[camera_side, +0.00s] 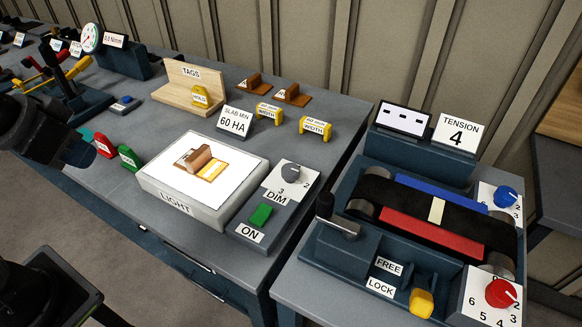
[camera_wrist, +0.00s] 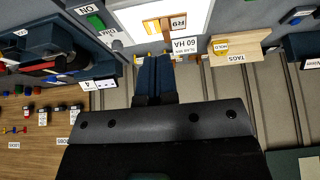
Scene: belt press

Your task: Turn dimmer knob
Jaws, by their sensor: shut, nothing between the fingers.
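The dimmer knob (camera_side: 291,172) is a small grey dial on a white plate marked DIM, with numbers around it, at the right end of the light box. A green switch (camera_side: 261,214) marked ON sits just in front of it, and also shows in the wrist view (camera_wrist: 97,22). I cannot make out the knob in the wrist view. My gripper (camera_wrist: 155,58) has its two blue fingers side by side, shut and empty. In the side view, dark parts of my arm are at the left edge, well apart from the knob; the fingertips are not clear there.
The lit white light box (camera_side: 210,170) holds a brown block. Yellow gauges (camera_side: 316,126), a 60 HA sign (camera_side: 234,121) and a wooden TAGS stand (camera_side: 195,88) are behind it. The belt press (camera_side: 415,215) with red knob (camera_side: 501,293) and blue knob (camera_side: 505,196) stands right.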

